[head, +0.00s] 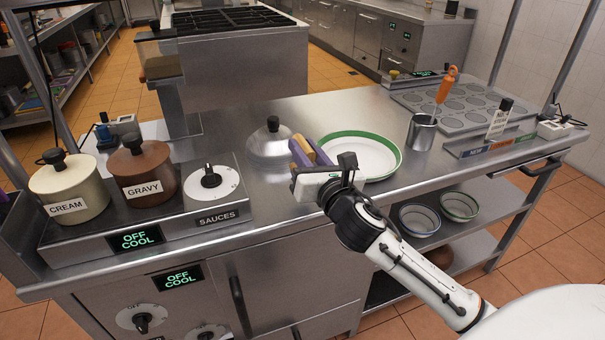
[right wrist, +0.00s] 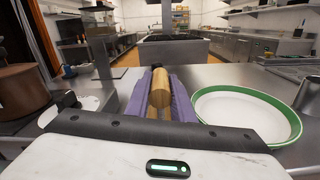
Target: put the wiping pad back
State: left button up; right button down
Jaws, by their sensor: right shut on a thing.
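My right gripper (head: 309,152) is over the steel counter, left of the green-rimmed plate. Its two purple fingers are shut on a tan, round-ended piece, which I take to be the wiping pad (right wrist: 160,90). In the right wrist view the gripper (right wrist: 160,105) has this piece between its fingers, pointing away from the wrist. The fingers and wrist hide the rest of it. I cannot tell whether it touches the counter. My left gripper is not in view.
The plate (head: 383,143) lies just right of the gripper, and a steel dome lid (head: 270,147) is behind it. Cream (head: 70,190) and gravy (head: 143,175) pots stand at left. A steel cup (head: 422,133) and a labelled coloured strip (head: 478,149) are at right.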

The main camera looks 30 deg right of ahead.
jog(key=shift+f+b, duration=0.6)
jog(key=shift+f, duration=2)
jog(key=shift+f, duration=0.1)
jog(key=c, duration=1.5)
grip_release()
jog(key=shift+f, duration=0.1)
jog(key=shift+c, duration=0.2)
